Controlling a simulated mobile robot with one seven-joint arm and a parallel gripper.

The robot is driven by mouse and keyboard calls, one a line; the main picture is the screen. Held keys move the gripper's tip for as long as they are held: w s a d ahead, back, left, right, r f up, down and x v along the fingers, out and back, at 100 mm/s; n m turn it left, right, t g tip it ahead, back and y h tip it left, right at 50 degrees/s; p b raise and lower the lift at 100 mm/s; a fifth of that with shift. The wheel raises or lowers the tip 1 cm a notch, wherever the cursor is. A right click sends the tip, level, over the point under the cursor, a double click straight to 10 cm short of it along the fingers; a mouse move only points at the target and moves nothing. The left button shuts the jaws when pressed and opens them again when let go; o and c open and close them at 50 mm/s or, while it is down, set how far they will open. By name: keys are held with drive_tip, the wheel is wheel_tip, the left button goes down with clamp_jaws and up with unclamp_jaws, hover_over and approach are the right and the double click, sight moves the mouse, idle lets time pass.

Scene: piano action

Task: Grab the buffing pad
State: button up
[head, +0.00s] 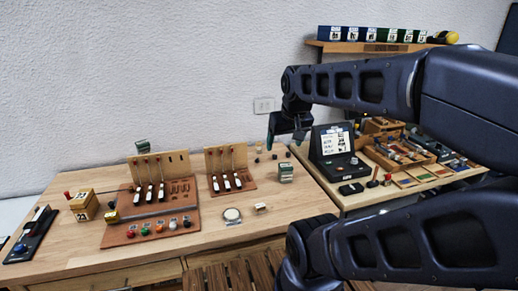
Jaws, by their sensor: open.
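A round, pale disc with a dark rim (232,215) lies flat on the wooden table, right of the red-brown board. It looks like the buffing pad, but I cannot be sure at this size. My gripper (285,139) hangs in the air near the wall, fingers pointing down, above and to the right of the disc in the picture. It is open, with nothing seen between its fingers, and well apart from the disc.
A small pale block (261,207) lies just right of the disc, and a green-and-white box (286,173) stands behind it. Left are a board with coloured knobs (152,231) and upright racks (229,171). A dark screen device (333,151) stands on the right table. Bare wood surrounds the disc.

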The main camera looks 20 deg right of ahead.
drive_tip(key=shift+c, duration=0.3)
drive_tip(key=shift+c, duration=1.2)
